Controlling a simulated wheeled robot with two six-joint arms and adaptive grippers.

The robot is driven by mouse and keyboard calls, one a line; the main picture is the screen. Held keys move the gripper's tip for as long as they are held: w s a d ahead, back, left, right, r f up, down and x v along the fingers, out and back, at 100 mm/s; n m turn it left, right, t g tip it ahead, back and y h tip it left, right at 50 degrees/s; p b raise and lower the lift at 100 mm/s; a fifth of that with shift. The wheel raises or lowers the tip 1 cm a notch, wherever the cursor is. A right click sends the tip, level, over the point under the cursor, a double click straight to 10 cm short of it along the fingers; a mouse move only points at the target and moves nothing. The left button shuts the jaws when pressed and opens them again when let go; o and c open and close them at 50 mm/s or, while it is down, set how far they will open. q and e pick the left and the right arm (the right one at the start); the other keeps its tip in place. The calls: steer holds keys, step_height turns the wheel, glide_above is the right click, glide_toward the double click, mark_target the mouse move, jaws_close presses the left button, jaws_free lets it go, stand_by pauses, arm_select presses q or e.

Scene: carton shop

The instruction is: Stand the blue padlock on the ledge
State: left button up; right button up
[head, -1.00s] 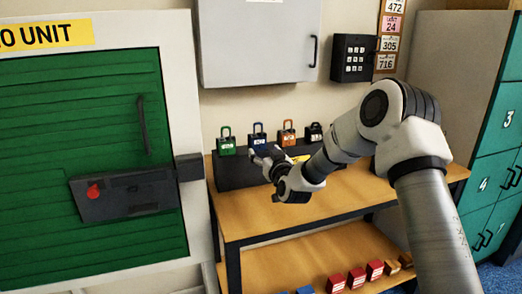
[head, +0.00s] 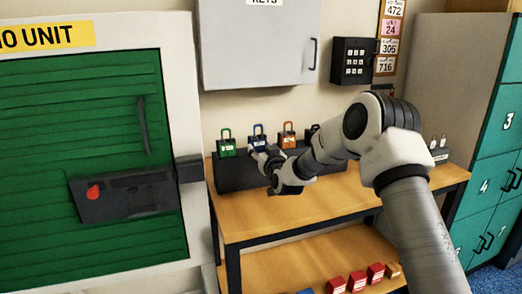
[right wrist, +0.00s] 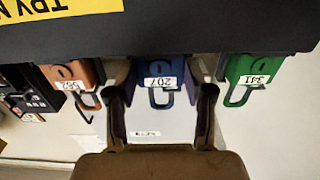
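The blue padlock (head: 257,140) stands upright on a long dark block (head: 232,178) on the wooden bench, between a green and an orange padlock. My right gripper (head: 262,153) is just in front of the blue padlock and covers its lower part in the head view. In the right wrist view, the blue padlock (right wrist: 160,75), labelled 207, appears upside down between the two spread fingers of my right gripper (right wrist: 161,95). Visible gaps separate it from the fingers. I cannot tell for certain which surface is the ledge. My left gripper is not in view.
The green padlock (head: 226,146) and orange padlock (head: 287,137) stand close on either side. A dark padlock (head: 312,131) is partly behind my arm. A grey key cabinet (head: 258,45) hangs above. The bench front (head: 290,212) is clear; red boxes (head: 357,281) sit on its lower shelf.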

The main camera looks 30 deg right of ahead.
steer(key=shift+c, duration=1.1)
steer(key=shift+r, duration=0.35)
steer(key=v, duration=0.7)
steer(key=shift+s+p, duration=0.25)
steer(key=shift+p, duration=0.1)
stand_by(0.4)
stand_by(0.8)
